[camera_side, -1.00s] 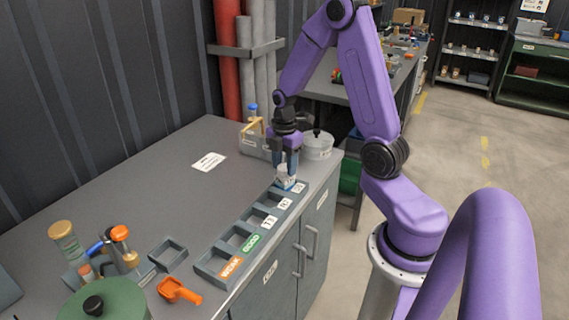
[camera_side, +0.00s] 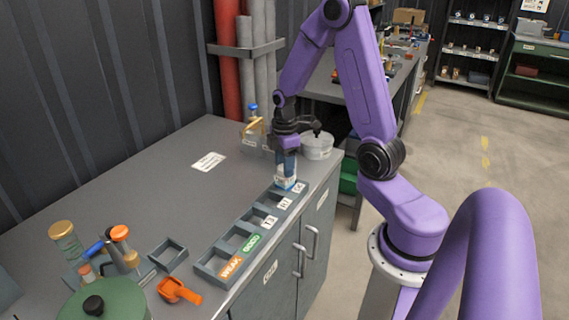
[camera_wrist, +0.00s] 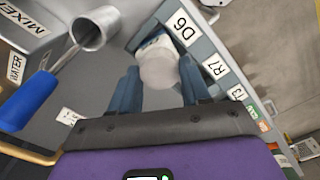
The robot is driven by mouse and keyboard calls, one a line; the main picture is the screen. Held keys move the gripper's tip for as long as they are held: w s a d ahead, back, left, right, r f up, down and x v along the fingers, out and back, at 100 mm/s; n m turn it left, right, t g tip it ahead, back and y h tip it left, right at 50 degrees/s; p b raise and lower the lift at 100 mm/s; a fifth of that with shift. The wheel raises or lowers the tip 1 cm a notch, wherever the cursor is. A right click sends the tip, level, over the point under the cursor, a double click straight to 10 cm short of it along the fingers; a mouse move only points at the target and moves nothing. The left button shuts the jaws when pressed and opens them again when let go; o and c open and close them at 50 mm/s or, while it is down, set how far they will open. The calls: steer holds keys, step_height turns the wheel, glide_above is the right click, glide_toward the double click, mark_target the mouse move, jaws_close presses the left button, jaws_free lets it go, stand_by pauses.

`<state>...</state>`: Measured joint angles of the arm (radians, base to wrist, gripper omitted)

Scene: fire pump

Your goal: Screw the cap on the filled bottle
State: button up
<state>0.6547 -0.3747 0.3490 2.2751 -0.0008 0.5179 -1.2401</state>
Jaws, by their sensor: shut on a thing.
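The bottle (camera_side: 286,183) has a white label and stands in the far compartment of the grey rack (camera_side: 215,262), by the D6 tag. My gripper (camera_side: 287,172) points straight down over it, its blue fingers at the bottle's top. In the wrist view a pale round cap (camera_wrist: 159,69) sits between the two fingertips, and my gripper (camera_wrist: 158,78) is shut on it. The cap is on or right against the bottle's top; the fingers hide the join, so I cannot tell how tight it is. Part of the bottle's label (camera_wrist: 152,40) shows behind the cap.
A metal cup with a blue handle (camera_wrist: 35,98) is near the fingers. A pale lidded pot (camera_side: 318,147) stands behind the gripper at right. Other rack compartments look empty. An orange scoop (camera_side: 179,291) lies in front.

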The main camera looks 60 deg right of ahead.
steer(key=m, duration=0.4)
steer(key=shift+m, duration=0.3)
steer(key=m, duration=0.2)
steer(key=shift+m, duration=1.3)
steer(key=m, duration=0.4)
steer(key=shift+m, duration=0.3)
steer(key=o, duration=1.5)
steer(key=shift+c, duration=0.2)
steer(key=shift+r, duration=1.5)
